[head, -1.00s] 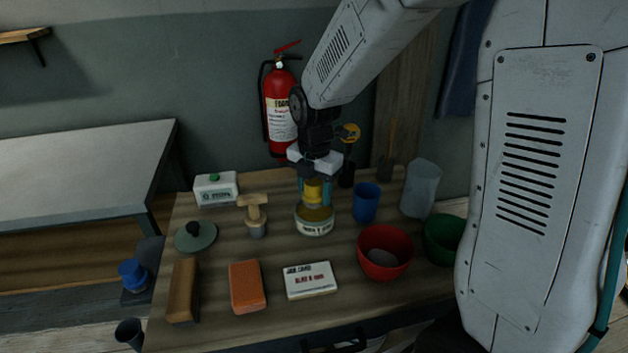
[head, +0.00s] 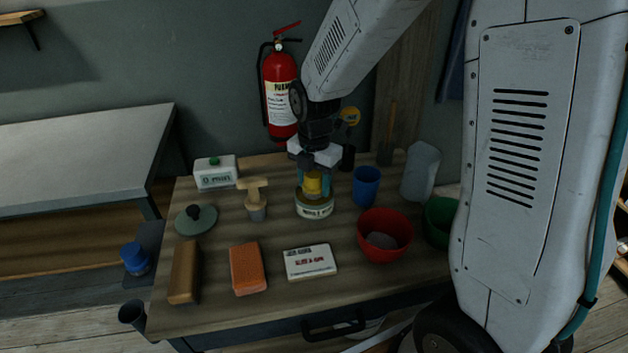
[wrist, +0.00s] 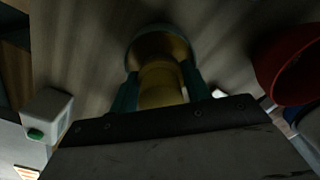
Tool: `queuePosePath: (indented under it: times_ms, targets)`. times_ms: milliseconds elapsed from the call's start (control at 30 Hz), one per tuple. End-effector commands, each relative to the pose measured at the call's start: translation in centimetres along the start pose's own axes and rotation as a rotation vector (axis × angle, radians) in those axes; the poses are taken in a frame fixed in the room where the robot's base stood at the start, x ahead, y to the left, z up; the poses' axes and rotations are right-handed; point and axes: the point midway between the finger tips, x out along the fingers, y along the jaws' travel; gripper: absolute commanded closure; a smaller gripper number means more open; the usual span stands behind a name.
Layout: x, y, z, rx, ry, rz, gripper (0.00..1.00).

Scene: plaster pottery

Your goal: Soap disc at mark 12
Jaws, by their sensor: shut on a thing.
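A low round pot (head: 315,210) with a pale lettered rim and a yellow top stands on the wooden table. A yellow knob or cylinder (head: 313,185) rises from its middle; I take this to be the soap disc and its grip. My gripper (head: 313,191) points straight down and its teal fingers are shut on the yellow cylinder. The rim lettering is too small to read, so I cannot tell which mark the disc stands at.
Close by stand a wooden stamp (head: 255,196), a blue cup (head: 366,187) and a red bowl (head: 385,225). A lettered white box (head: 310,262), an orange block (head: 247,267) and a brown block (head: 184,270) lie in front. A fire extinguisher (head: 281,95) is behind.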

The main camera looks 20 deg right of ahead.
Motion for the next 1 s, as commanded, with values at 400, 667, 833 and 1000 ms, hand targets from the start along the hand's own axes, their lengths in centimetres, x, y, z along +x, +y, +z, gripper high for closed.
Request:
queuePosePath:
  times_ms: [400,667,833,1000]
  targets:
    - [0.3,0.0,0.0,0.0,0.0,0.0,0.71]
    - [0.7,0.0,0.0,0.0,0.0,0.0,0.71]
    - [0.9,0.0,0.0,0.0,0.0,0.0,0.71]
    - [1.0,0.0,0.0,0.0,0.0,0.0,0.71]
